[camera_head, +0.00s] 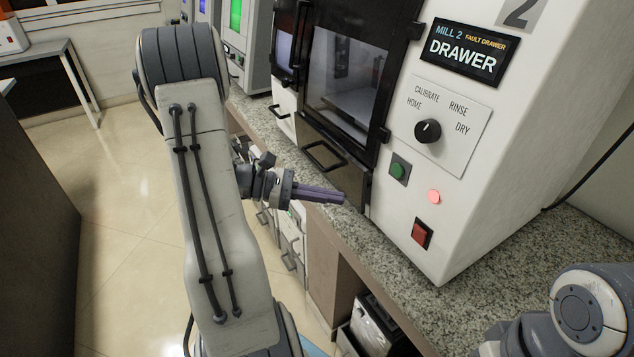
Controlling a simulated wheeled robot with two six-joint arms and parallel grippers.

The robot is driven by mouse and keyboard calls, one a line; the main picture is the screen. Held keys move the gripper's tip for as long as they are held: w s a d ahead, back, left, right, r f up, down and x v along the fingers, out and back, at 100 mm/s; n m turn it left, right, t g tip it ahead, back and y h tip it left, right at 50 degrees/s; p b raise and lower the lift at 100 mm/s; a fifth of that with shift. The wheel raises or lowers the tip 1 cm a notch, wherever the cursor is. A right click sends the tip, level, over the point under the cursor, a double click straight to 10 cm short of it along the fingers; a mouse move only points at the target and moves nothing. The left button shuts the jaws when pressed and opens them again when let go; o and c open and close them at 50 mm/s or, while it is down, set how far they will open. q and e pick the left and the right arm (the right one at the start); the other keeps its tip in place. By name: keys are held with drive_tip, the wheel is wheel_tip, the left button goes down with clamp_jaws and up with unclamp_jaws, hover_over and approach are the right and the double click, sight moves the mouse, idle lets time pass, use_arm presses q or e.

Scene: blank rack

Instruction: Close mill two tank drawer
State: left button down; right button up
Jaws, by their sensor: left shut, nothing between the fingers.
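Mill two is the white machine (395,225) with a "2" on top. Its display (467,52) reads "MILL 2 FAULT DRAWER" and "DRAWER". Below its dark window (345,75) is the black tank drawer front (345,170) with a bar handle (322,157). The drawer front seems to stand out a little, but I cannot tell how far. My left gripper (343,198) is shut and empty, in front of the drawer's lower right part; I cannot tell whether it touches. My right arm shows at the lower right; its gripper is out of view.
A speckled counter (520,280) runs under the mill. The mill has a black knob (428,131), a green button (398,171), a lit red lamp (434,196) and a red switch (422,233). Another machine (245,40) with a green screen stands farther back. The floor at left is clear.

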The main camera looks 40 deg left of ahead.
sight(326, 164)
use_arm(q)
drive_tip(key=s+a+f+n+t+y+b, duration=0.1)
drive_tip(key=s+a+f+n+t+y, duration=0.2)
drive_tip(key=a, duration=0.5)
drive_tip(key=s+a+f+n+t+y+b, duration=0.1)
drive_tip(key=a+n+t+y, duration=0.2)
drive_tip(key=a+n+t, duration=0.35)
drive_tip(key=shift+m+g, duration=0.65)
drive_tip(key=x, duration=0.9)
drive_tip(key=a+x, duration=0.1)
drive_tip(key=x, duration=0.3)
drive_tip(key=shift+w+r, duration=0.25)
drive_tip(key=shift+w, duration=0.15)
use_arm(e)
wheel_tip(326, 164, down, 3)
drive_tip(key=shift+r, duration=0.2)
use_arm(q)
drive_tip(key=shift+p+x, duration=0.35)
drive_tip(key=shift+x, duration=0.5)
drive_tip(key=shift+w+d, duration=0.15)
drive_tip(key=shift+w, duration=0.1)
use_arm(e)
drive_tip(key=shift+s+a+r, duration=0.1)
drive_tip(key=shift+r, duration=0.1)
use_arm(q)
drive_tip(key=shift+r, duration=0.1)
